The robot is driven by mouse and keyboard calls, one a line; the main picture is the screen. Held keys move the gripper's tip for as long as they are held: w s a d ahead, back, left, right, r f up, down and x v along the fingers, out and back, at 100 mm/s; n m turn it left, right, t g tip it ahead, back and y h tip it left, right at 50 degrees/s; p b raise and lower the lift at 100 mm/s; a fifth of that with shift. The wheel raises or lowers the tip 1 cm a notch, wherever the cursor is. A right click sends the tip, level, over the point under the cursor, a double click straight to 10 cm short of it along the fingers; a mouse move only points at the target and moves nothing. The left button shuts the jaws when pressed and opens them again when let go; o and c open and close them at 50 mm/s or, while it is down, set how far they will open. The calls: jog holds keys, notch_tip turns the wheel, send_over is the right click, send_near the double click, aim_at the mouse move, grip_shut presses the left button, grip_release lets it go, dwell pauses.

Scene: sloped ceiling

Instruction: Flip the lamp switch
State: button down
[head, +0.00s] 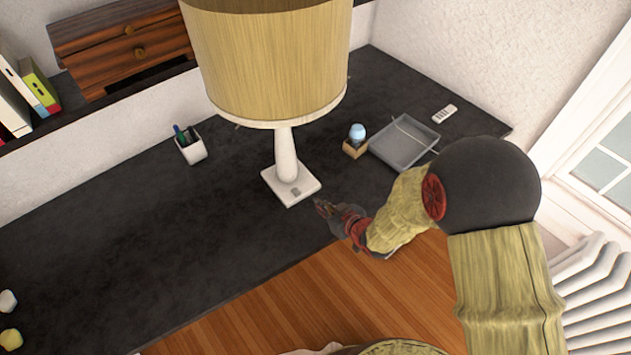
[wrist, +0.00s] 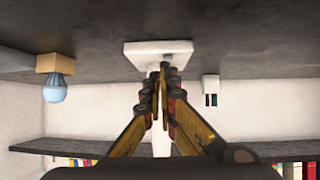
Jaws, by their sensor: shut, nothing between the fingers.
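A lamp (head: 270,60) with a tan shade and a white stem stands on the dark desk. Its white square base (head: 290,184) carries a small grey switch (head: 296,191) near the front corner. My gripper (head: 322,207) is shut and empty, just to the right of the base's front corner in the head view. In the wrist view, which is upside down, the shut fingertips (wrist: 160,72) overlap the near edge of the lamp base (wrist: 150,48). I cannot tell whether they touch it.
On the dark desk (head: 110,235), a white pen cup (head: 191,151) stands left of the lamp. A bulb on a wooden block (head: 355,148), a grey tray (head: 390,150) and a white remote (head: 445,114) are to its right. Bare desk lies left of the lamp.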

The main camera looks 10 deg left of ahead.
jog(key=shift+t+y, duration=0.6)
jog(key=shift+y, duration=0.2)
jog(key=r, duration=0.1)
jog(key=a+r, duration=0.1)
jog(key=r, duration=0.1)
jog(key=w+a+r, duration=0.1)
jog(key=shift+w+a+r, duration=0.1)
jog(key=shift+a+r, duration=0.05)
jog(key=shift+r, duration=0.05)
jog(key=b, duration=0.2)
send_over(296, 192)
jog(key=s+d, duration=0.1)
jog(key=d, duration=0.1)
notch_tip(296, 192, down, 4)
jog(key=shift+a+r, duration=0.1)
notch_tip(296, 192, down, 2)
jog(key=shift+w+f, duration=0.1)
jog(key=shift+f, duration=0.15)
jog(key=shift+f+b, duration=0.35)
jog(key=shift+f, duration=0.4)
jog(key=shift+f, duration=0.1)
